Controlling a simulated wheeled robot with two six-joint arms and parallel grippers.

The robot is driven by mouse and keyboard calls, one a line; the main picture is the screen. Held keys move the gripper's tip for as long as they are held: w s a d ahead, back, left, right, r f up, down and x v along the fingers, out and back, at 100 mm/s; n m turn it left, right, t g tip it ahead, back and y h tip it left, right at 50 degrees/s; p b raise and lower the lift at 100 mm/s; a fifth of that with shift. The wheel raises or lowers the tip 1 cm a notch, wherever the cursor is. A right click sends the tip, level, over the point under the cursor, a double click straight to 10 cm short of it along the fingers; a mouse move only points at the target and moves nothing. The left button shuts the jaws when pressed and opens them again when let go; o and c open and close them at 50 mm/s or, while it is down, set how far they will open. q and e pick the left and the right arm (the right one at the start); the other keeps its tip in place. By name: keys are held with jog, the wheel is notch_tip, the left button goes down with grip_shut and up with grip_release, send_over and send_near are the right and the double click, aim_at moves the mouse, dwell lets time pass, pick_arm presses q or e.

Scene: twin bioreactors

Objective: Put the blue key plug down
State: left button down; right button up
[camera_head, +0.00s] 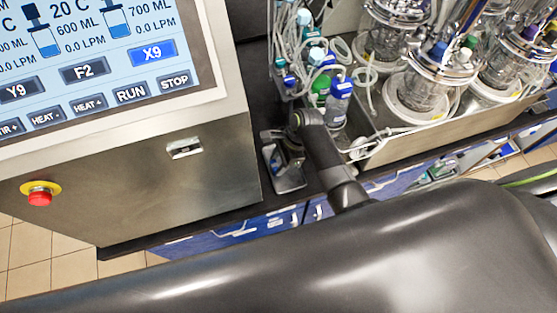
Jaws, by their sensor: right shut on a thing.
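My right gripper (283,152) is over the dark bench top, in the gap between the control cabinet and the bottles. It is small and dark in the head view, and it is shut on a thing. A small pale bluish patch shows at its left side. I take the held thing to be the blue key plug, but its shape is mostly hidden and too small to make out. I cannot tell whether it touches the bench. My left gripper is out of view.
A steel control cabinet (130,170) with a screen and a red stop button (39,198) stands at left. Blue-capped bottles (339,98) and tubing stand just right of my gripper. Glass bioreactors (425,88) are at the right. Blue drawers (398,183) lie below the bench edge.

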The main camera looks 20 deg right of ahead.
jog(key=shift+f, duration=0.15)
jog(key=o, duration=1.2)
jog(key=shift+r, duration=0.25)
jog(key=b+v, duration=0.1)
jog(key=v, duration=1.1)
